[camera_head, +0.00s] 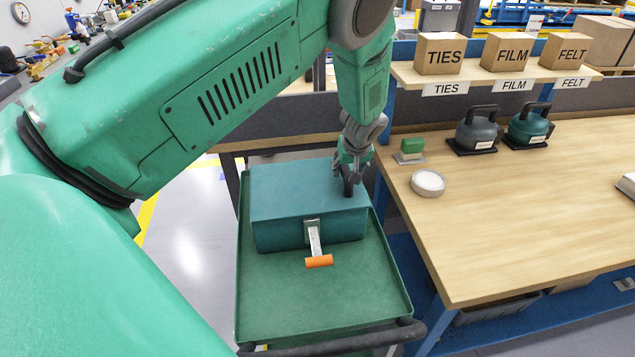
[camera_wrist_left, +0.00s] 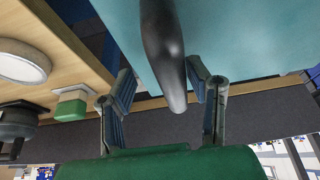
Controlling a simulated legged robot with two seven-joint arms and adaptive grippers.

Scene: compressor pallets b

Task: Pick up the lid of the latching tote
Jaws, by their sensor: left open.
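The latching tote (camera_head: 282,232) is a teal box standing on a green cart tray. Its flat teal lid (camera_head: 295,187) lies on top and fills the upper part of the left wrist view (camera_wrist_left: 250,40). A grey latch with an orange grip (camera_head: 319,261) hangs down and outward at the tote's front. My left gripper (camera_head: 350,178) is over the lid's right side, pointing down. A dark rounded handle (camera_wrist_left: 163,45) stands between its two open fingers in the left wrist view (camera_wrist_left: 160,80). I see no clear finger contact with it. My right gripper is not in view.
The green cart tray (camera_head: 320,310) has a raised rim and a dark push bar (camera_head: 340,343) in front. Labelled boxes (camera_head: 438,54) stand on a shelf above.

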